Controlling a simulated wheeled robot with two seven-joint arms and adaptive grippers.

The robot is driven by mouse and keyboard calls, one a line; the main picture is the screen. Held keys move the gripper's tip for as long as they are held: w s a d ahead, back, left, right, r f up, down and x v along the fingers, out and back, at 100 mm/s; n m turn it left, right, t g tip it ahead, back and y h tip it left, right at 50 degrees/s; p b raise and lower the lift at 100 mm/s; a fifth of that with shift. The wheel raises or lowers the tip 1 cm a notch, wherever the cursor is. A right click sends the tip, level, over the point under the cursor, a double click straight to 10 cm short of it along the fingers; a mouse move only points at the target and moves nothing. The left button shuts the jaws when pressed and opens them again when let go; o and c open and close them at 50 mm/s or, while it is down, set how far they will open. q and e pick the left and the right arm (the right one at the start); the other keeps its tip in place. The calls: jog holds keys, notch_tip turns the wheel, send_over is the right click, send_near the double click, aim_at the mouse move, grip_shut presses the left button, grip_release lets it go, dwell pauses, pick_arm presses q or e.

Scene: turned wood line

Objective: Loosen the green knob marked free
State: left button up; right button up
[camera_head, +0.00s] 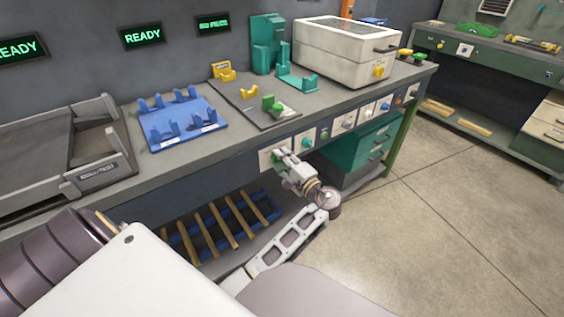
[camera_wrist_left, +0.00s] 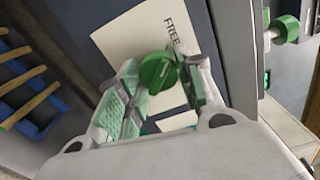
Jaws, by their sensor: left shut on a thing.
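The green knob marked FREE (camera_wrist_left: 158,72) sits on a white plate (camera_wrist_left: 120,42) in the left wrist view. My left gripper (camera_wrist_left: 166,84) has one finger on each side of the knob and is shut on it. In the head view my left gripper (camera_head: 281,156) reaches the leftmost white plate (camera_head: 265,157) on the bench's front edge, and it hides much of the knob there. I cannot tell the knob's exact turn. My right gripper is not in view.
More plates with knobs, such as a teal one (camera_head: 307,142), run along the bench front to the right. A second green knob (camera_wrist_left: 287,29) stands close by in the wrist view. A blue rack with wooden sticks (camera_head: 215,225) lies below the bench. The floor (camera_head: 440,230) at right is clear.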

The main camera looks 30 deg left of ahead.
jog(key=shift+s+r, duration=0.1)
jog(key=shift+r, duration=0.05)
pick_arm(q)
jog(key=shift+s+n, duration=0.1)
jog(key=shift+n, duration=0.2)
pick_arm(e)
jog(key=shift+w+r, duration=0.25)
pick_arm(q)
jog(key=o, duration=0.9)
jog(key=shift+o, duration=0.7)
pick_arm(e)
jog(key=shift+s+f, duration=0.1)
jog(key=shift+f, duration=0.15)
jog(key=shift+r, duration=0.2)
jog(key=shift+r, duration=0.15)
